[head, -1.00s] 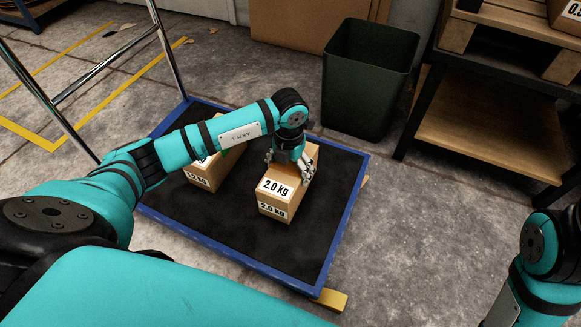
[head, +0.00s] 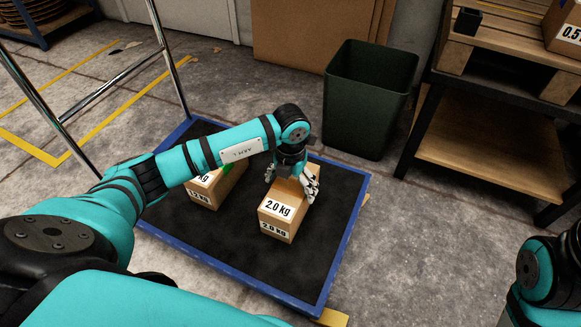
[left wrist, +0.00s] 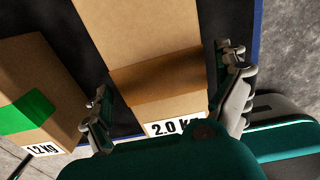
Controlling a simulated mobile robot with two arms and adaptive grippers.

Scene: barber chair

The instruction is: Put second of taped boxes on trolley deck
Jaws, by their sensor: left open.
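A cardboard box labelled 2.0 kg (head: 279,209) stands on the black deck with a blue rim of the trolley (head: 335,215). My left gripper (head: 292,184) is open over its far end, with fingers on either side. In the left wrist view, the open fingers (left wrist: 168,92) straddle the 2.0 kg box (left wrist: 135,35); I cannot tell whether they touch it. A second box, labelled 1.2 kg (head: 203,194) and with green tape, stands on the deck to the left, partly hidden by my arm. It also shows in the left wrist view (left wrist: 55,75). My right gripper is out of view.
A dark green bin (head: 368,100) stands just beyond the deck. A wooden-shelved rack (head: 490,140) with a pallet and a box is at the right. The trolley's chrome handle frame (head: 170,60) rises at the left. The deck is bare to the right and in front.

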